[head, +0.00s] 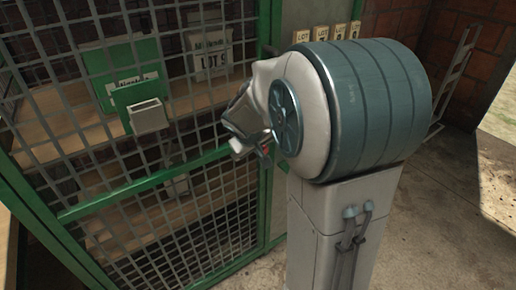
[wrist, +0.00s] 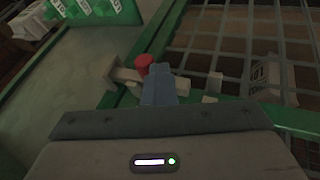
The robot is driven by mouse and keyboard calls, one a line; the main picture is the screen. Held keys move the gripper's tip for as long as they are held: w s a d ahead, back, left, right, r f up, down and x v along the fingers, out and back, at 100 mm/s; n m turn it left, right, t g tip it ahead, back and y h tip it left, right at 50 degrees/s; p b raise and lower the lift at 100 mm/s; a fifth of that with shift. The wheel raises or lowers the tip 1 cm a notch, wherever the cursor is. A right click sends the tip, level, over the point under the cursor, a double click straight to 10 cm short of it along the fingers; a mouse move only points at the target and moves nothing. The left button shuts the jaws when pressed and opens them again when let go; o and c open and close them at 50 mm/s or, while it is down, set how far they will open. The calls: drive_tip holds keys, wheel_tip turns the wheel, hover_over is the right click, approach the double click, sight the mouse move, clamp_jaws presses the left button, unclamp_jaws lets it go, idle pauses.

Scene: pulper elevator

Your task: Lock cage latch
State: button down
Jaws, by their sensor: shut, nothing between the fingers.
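The cage latch is in the wrist view, with a red knob (wrist: 143,63) on a pale bar (wrist: 126,77) along the green frame. A small pale block (wrist: 214,84) sits to its right on the door side. My gripper (wrist: 160,76) is shut and empty, its grey-blue fingertips close beside the red knob; I cannot tell whether they touch it. In the head view the cage door (head: 146,182) is a green frame with wire mesh, and my arm hides most of the latch area. A bit of red (head: 265,151) shows just below my wrist.
Several small lot cards (head: 328,33) stand behind my arm. A hand truck (head: 458,75) leans at the right wall. Concrete floor (head: 440,210) at right is clear.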

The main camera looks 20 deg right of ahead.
drive_tip(key=s+a+r, duration=0.5)
drive_tip(key=a+r, duration=0.2)
drive_tip(key=r, duration=0.2)
drive_tip(key=shift+a+r+p, duration=0.15)
drive_tip(key=shift+p, duration=0.3)
drive_tip(key=s+a+r+g+y+p, duration=0.1)
drive_tip(key=s+r+y+p, duration=0.1)
drive_tip(key=s+r+p, duration=0.3)
drive_tip(key=s+a+r+m+g+y+p, duration=0.1)
drive_tip(key=s+r+p, duration=0.4)
drive_tip(key=s+p, duration=0.6)
drive_tip(key=shift+s+a+y, duration=0.35)
drive_tip(key=shift+a+y, duration=0.25)
drive_tip(key=shift+a, duration=0.2)
